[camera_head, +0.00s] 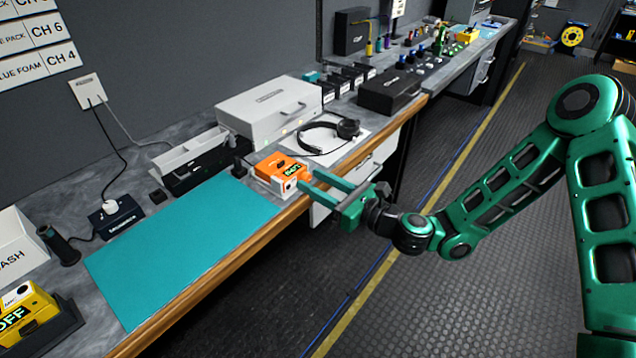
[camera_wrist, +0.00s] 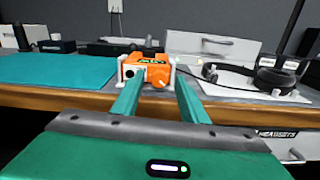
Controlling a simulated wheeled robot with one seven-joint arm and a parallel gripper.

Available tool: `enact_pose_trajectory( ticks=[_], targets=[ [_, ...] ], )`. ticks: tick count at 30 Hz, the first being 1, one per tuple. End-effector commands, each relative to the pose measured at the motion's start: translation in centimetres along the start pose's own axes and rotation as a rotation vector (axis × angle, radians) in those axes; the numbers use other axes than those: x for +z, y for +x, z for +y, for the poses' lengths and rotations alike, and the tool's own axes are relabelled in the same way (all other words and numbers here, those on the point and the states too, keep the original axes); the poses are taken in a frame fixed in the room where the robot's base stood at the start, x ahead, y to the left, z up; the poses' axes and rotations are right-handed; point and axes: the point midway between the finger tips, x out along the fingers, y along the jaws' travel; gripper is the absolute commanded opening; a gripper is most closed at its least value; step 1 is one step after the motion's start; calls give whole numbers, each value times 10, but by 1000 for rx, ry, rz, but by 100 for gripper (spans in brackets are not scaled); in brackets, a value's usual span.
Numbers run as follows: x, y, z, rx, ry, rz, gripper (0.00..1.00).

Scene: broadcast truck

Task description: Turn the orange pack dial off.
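The orange pack (camera_head: 272,167) sits on the workbench just beyond the right end of the teal mat, with a small lit green display on its front. In the wrist view the orange pack (camera_wrist: 153,64) stands between white side pieces. A dark round part shows at its left front and a small orange knob lower right; I cannot tell for sure which is the dial. In the wrist view my gripper (camera_wrist: 157,76) frames the pack; contact cannot be told.
The teal mat (camera_head: 182,253) lies left of the pack, flat and clear. Headphones (camera_head: 330,134) lie on a white sheet to the right. A white case (camera_head: 268,107) stands behind. A yellow pack (camera_head: 25,315) sits at near left. The bench's wooden edge (camera_head: 235,248) runs below.

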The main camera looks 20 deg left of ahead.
Motion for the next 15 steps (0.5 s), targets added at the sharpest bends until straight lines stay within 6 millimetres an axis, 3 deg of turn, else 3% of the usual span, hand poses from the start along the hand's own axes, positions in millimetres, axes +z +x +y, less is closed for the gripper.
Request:
enact_pose_trajectory(
  ticks=[2, 7, 15],
  targets=[
    [0, 0, 0, 0, 0, 0, 39],
    [0, 0, 0, 0, 0, 0, 0],
    [0, -1, 0, -1, -16, 1, 0]
  ],
)
